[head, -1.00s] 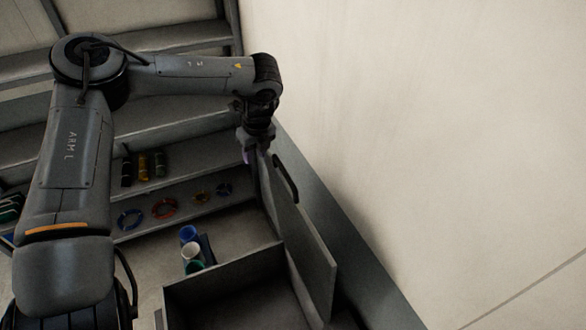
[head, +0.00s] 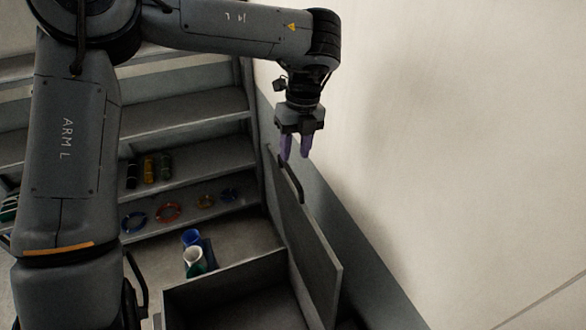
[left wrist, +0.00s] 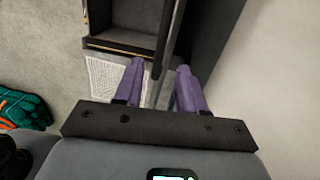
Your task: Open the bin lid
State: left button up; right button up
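The bin (head: 226,274) is a dark grey box at the bottom centre of the head view, with its top open. Its lid (head: 312,242) stands up steeply on the bin's right side, near the pale wall. A dark bar handle (head: 291,183) is on the lid near its far upper edge. My left gripper (head: 296,157) has purple fingers, is open and empty, and hangs just above the handle's far end. In the left wrist view the two fingers (left wrist: 160,80) are apart, with the lid seen nearly edge-on (left wrist: 174,35) beyond them. My right gripper is not in view.
Grey shelves (head: 195,150) at the back left hold small rolls (head: 149,169) and coloured rings (head: 168,212). Blue and white cups (head: 193,252) stand behind the bin. A pale wall (head: 430,150) closes off the right side. Green gloves (left wrist: 22,108) lie at left in the wrist view.

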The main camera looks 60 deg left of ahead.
aim_at(292, 173)
pick_arm(q)
jog(key=shift+s+f+p, duration=0.15)
jog(key=shift+f+p, duration=0.1)
jog(key=shift+f, duration=1.15)
jog(key=shift+s+f+p, duration=0.15)
jog(key=shift+f+p, duration=0.1)
jog(key=shift+f, duration=1.15)
jog(key=shift+c, duration=0.5)
grip_shut()
